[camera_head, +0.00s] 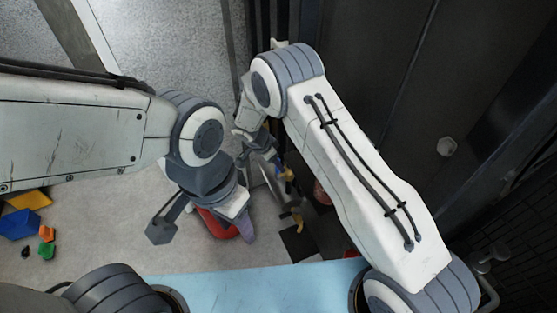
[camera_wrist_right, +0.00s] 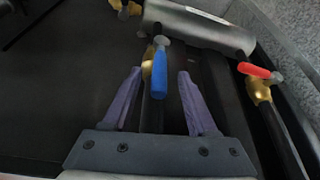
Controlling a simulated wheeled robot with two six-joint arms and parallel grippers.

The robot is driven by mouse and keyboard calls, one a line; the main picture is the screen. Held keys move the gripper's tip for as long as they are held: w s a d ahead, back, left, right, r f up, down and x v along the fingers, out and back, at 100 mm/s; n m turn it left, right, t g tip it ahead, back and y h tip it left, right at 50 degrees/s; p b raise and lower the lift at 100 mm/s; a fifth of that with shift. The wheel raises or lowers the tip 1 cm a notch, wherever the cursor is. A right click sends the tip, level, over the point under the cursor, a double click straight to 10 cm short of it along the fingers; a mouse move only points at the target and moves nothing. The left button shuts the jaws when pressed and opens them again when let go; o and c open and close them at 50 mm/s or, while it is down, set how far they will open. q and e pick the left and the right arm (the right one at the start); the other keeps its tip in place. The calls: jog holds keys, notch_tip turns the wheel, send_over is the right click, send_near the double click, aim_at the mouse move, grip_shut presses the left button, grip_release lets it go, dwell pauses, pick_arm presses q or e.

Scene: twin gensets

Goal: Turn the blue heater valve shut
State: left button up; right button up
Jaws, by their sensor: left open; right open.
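The blue valve handle (camera_wrist_right: 160,73) sits on a brass valve body (camera_wrist_right: 149,62) in the right wrist view. It points down the picture toward my right gripper (camera_wrist_right: 160,76). The two purple fingers are open, one on each side of the handle, with a visible gap on both sides. In the head view my right gripper (camera_head: 264,152) is partly hidden by its own arm, beside brass fittings (camera_head: 288,175). My left gripper (camera_head: 240,222) is open over the floor, with one purple finger clearly visible; it appears to hold nothing.
A red-handled valve (camera_wrist_right: 255,70) stands right of the blue one. A grey cylinder (camera_wrist_right: 205,32) lies behind them. A red object (camera_head: 218,224) is below my left gripper. Yellow (camera_head: 30,199) and blue (camera_head: 18,224) blocks lie on the left floor. Dark panels (camera_head: 400,70) bound the right.

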jog(key=shift+x, duration=0.95)
grip_shut()
jog(key=shift+a, duration=0.1)
dwell(0.7)
